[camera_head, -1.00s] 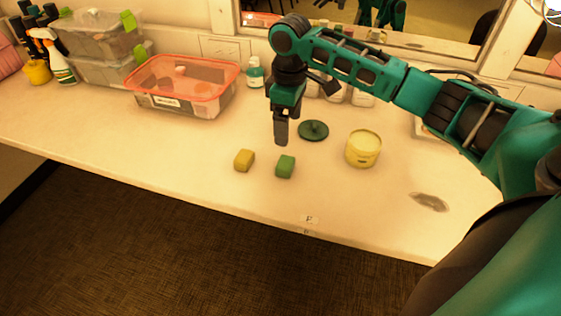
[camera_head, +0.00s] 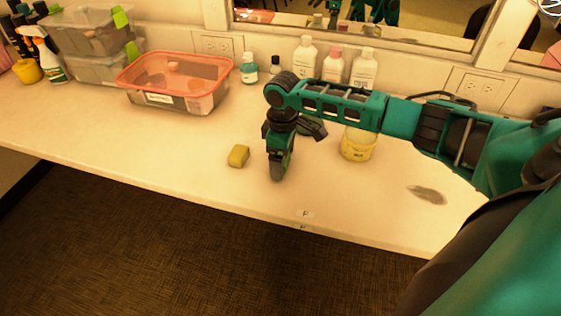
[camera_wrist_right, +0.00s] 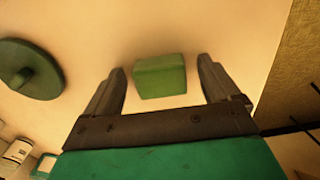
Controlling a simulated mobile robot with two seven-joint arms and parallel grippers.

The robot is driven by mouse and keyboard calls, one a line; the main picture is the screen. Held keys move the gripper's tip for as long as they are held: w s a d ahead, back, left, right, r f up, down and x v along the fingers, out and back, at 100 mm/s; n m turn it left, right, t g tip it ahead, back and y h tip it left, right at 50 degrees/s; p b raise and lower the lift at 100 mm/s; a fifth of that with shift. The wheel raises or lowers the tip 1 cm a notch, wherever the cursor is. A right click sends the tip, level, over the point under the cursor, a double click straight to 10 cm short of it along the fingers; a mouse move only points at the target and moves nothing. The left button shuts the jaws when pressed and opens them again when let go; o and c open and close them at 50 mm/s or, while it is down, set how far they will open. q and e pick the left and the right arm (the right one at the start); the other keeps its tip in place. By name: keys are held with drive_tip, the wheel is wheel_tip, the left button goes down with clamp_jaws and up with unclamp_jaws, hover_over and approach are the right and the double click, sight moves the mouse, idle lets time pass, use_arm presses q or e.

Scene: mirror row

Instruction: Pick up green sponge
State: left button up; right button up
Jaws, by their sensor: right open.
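The green sponge (camera_wrist_right: 160,76) lies on the counter in the right wrist view, between and slightly beyond the tips of my right gripper (camera_wrist_right: 162,76). Both fingers are apart, with a gap on each side of the sponge. In the head view my right gripper (camera_head: 277,174) points down close over the counter and hides the green sponge. My left gripper is not in view.
A yellow sponge (camera_head: 238,156) lies just left of my right gripper. A yellow tub (camera_head: 358,146) stands to the right. A green lid (camera_wrist_right: 30,68) lies nearby. A red-rimmed bin (camera_head: 172,96) and several bottles stand behind. The counter's front edge is close.

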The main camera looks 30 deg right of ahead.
drive_tip(key=c, duration=1)
drive_tip(key=shift+r, duration=0.1)
drive_tip(key=shift+c, duration=0.2)
wheel_tip(320, 180, up, 20)
drive_tip(key=p, duration=0.2)
drive_tip(key=shift+p, duration=0.3)
